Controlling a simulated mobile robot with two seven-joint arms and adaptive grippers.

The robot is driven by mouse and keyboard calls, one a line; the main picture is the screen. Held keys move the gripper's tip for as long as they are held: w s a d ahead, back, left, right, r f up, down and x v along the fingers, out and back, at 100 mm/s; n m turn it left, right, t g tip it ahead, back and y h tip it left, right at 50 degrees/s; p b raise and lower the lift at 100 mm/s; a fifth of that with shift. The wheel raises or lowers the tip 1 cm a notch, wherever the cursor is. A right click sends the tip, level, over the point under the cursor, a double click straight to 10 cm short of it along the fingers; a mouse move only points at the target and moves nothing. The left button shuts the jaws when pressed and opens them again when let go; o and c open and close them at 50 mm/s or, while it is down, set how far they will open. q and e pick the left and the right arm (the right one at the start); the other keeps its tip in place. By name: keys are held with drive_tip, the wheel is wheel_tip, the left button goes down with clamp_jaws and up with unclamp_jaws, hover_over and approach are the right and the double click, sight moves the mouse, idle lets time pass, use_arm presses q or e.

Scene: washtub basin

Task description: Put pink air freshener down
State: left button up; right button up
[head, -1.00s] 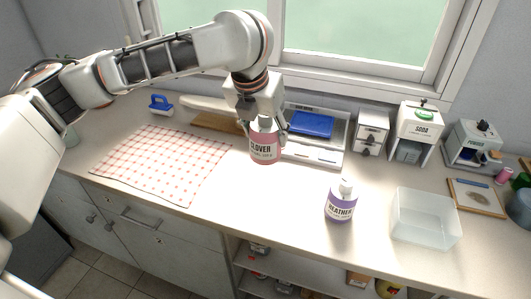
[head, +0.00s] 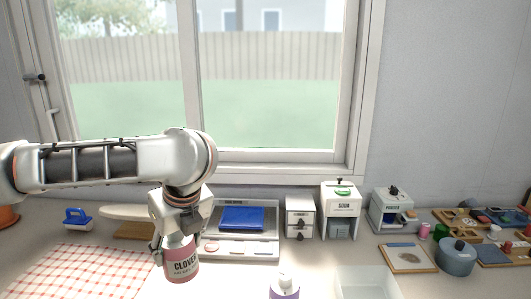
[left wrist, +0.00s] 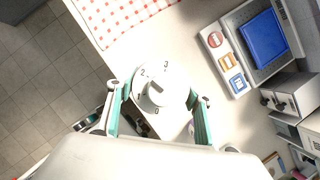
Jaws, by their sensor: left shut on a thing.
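The pink air freshener (head: 181,266), a bottle labelled CLOVER, is upright in my left gripper (head: 178,240) at the lower left of the head view. The gripper is shut around its top. In the left wrist view, the teal fingers (left wrist: 158,108) stand on both sides of the bottle's white numbered cap (left wrist: 150,84). The bottle is over the counter near the checked cloth; I cannot tell if its base touches. A purple-labelled bottle (head: 285,287) stands to the right, cut off by the bottom edge. My right gripper is not in view.
The red-checked cloth (head: 80,270) lies left of the bottle. A scale (head: 262,247) with a blue tray (head: 242,218) is behind to the right. A clear bin (head: 366,284) and dispensers (head: 341,212) stand farther right. The floor (left wrist: 40,85) shows past the counter edge.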

use_arm(q)
drive_tip(key=shift+s+a+f+n+g+y, duration=0.2)
drive_tip(key=shift+s+f+n+g+y, duration=0.1)
drive_tip(key=shift+n, duration=0.6)
drive_tip(key=s+a+f+n+g+h, duration=0.2)
drive_tip(key=f+n, duration=0.3)
drive_tip(key=n, duration=0.7)
drive_tip(key=s+a+f+n+g+h, duration=0.1)
drive_tip(key=s+a+f+n+g, duration=0.2)
drive_tip(key=n, duration=1)
wheel_tip(320, 180, down, 3)
drive_tip(key=shift+s+r+g+h, duration=0.1)
drive_tip(key=shift+s+g+h, duration=0.3)
drive_tip(key=shift+s+g, duration=0.6)
drive_tip(key=shift+w+a, duration=0.15)
